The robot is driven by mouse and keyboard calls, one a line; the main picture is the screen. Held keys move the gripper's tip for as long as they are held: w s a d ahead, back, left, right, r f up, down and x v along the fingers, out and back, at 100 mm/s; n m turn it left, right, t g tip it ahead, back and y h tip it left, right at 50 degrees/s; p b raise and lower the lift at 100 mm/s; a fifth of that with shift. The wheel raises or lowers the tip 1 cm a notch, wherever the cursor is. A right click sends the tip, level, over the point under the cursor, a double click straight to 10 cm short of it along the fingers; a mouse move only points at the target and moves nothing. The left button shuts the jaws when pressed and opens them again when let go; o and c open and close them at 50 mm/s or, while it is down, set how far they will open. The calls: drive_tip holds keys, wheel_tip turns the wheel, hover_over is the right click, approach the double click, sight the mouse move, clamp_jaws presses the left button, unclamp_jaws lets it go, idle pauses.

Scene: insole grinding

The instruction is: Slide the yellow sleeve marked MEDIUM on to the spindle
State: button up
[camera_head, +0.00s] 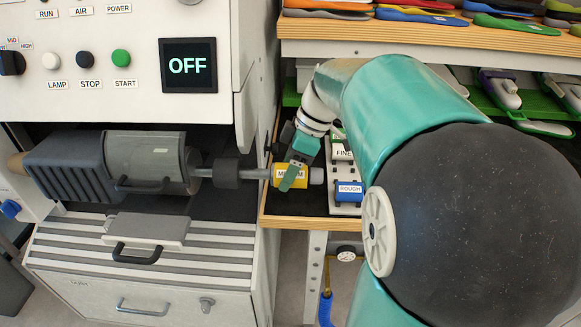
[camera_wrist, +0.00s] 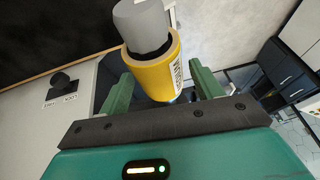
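The yellow sleeve marked MEDIUM (camera_head: 291,171) lies level in line with the spindle (camera_head: 257,174), which comes from the machine at the left. A grey rounded end (camera_head: 316,175) sticks out of the sleeve's right side. The sleeve appears to be around the spindle. In the wrist view the sleeve (camera_wrist: 153,71) shows between my green fingers, with the grey end (camera_wrist: 139,18) and a dark ring at its mouth. My gripper (camera_head: 294,168) straddles the sleeve. In the wrist view my gripper (camera_wrist: 163,86) looks open, with a narrow gap beside the sleeve. The sleeve's far end is partly hidden.
The grinding machine's display (camera_head: 188,65) reads OFF. A dark collar (camera_head: 226,173) sits on the shaft. A rack with the blue ROUGH sleeve (camera_head: 349,191) and a FINE label stands right of my gripper, on a wood-edged bench (camera_head: 312,223). Insole shelves are above.

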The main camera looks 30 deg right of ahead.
drive_tip(key=shift+o, duration=0.4)
drive_tip(key=shift+s+d, duration=0.1)
drive_tip(key=v, duration=1.3)
drive_tip(key=shift+r, duration=0.4)
drive_tip(key=s+a+f+m+t+h, duration=0.2)
drive_tip(key=s+a+f+m, duration=0.3)
drive_tip(key=a, duration=0.3)
drive_tip(key=s+a+f+m+t+h, duration=0.2)
drive_tip(key=s+a+f+m, duration=0.3)
drive_tip(key=a+f, duration=0.3)
drive_tip(key=shift+s+a+f+m, duration=0.2)
drive_tip(key=shift+a+f+m, duration=0.15)
drive_tip(key=shift+a, duration=0.4)
drive_tip(key=shift+s+d, duration=0.1)
